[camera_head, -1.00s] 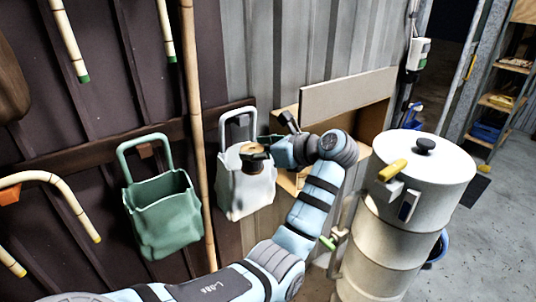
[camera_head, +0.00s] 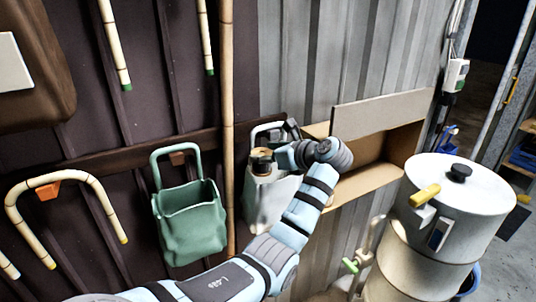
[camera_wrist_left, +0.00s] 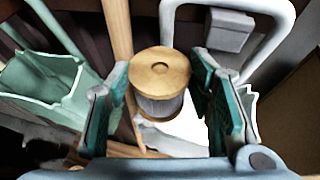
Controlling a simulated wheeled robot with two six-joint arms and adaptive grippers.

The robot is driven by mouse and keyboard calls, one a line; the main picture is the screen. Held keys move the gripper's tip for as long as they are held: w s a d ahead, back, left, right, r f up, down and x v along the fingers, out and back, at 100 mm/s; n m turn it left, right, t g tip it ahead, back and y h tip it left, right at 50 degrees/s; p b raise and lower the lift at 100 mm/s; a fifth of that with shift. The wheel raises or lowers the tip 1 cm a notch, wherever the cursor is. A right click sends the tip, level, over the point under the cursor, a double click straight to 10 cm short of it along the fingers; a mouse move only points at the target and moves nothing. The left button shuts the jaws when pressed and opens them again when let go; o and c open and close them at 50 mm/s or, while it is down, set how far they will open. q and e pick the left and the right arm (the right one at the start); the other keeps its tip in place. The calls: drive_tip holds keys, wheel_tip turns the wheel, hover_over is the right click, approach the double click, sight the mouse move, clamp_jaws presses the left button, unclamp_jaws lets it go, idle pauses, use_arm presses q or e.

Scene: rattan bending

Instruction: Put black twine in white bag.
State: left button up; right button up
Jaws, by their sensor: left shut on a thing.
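My left gripper (camera_head: 268,158) is shut on a spool of dark twine with wooden ends (camera_head: 261,162). In the left wrist view the spool (camera_wrist_left: 161,82) is upright between the two fingers (camera_wrist_left: 163,90), its twine looking grey. The white bag (camera_head: 266,210) hangs at the wall by its pale handle. The spool is at the bag's upper left part in the head view. In the left wrist view the bag's white surface (camera_wrist_left: 185,135) shows below and behind the spool. The gripper hides part of the bag's mouth. My right gripper is not in view.
A green bag (camera_head: 190,225) hangs left of the white one, with an upright rattan pole (camera_head: 228,120) between them. An open cardboard box (camera_head: 372,175) is behind my wrist. A large white lidded drum (camera_head: 455,215) stands at right. A bent cane (camera_head: 60,180) hangs at left.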

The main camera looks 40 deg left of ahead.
use_arm(q)
drive_tip(key=o, duration=1.2)
drive_tip(key=shift+o, duration=0.2)
drive_tip(key=v, duration=1.2)
drive_tip(key=shift+w+a+f, duration=0.1)
drive_tip(key=shift+w, duration=0.05)
